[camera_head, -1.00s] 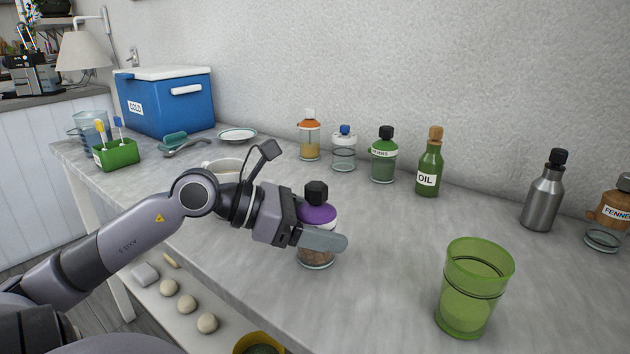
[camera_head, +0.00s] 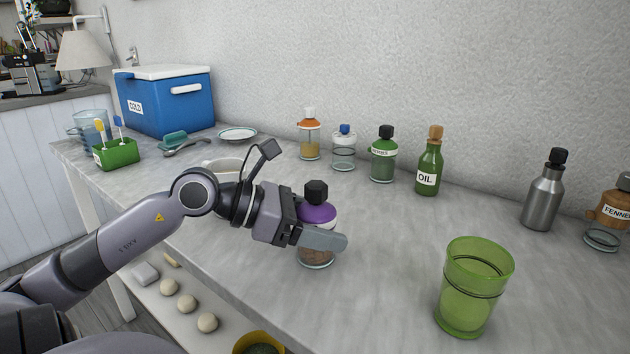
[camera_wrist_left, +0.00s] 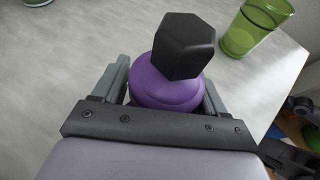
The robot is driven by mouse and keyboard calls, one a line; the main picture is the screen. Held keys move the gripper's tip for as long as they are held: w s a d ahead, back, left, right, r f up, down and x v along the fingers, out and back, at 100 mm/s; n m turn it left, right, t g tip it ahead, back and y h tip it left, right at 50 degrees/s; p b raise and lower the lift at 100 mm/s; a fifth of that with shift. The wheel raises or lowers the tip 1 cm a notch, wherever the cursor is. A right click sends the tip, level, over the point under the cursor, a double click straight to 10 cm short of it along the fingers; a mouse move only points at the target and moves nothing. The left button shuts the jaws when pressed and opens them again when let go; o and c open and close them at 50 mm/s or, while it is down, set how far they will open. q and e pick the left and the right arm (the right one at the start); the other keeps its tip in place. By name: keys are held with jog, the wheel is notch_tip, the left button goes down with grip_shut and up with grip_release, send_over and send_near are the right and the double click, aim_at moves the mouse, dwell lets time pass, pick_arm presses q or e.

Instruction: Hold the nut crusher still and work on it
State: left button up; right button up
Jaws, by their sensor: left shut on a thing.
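The nut crusher (camera_head: 318,213) stands upright on the grey counter, with a black faceted knob, a purple top and a clear lower part with brown contents. My left gripper (camera_head: 322,238) is shut on it around the middle, with one finger across its front. In the left wrist view the black knob and purple top (camera_wrist_left: 165,88) sit between the two fingers; the lower part is hidden there. My right gripper does not show in the head view.
A green glass (camera_head: 474,290) stands to the right of the crusher. Several bottles and jars, including the oil bottle (camera_head: 429,165) and a steel bottle (camera_head: 545,195), line the wall. A white bowl (camera_head: 222,166) is behind my left arm. The counter (camera_head: 400,245) between crusher and glass is clear.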

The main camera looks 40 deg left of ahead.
pick_arm(q)
jog(key=o, duration=1.3)
jog(key=shift+c, duration=0.2)
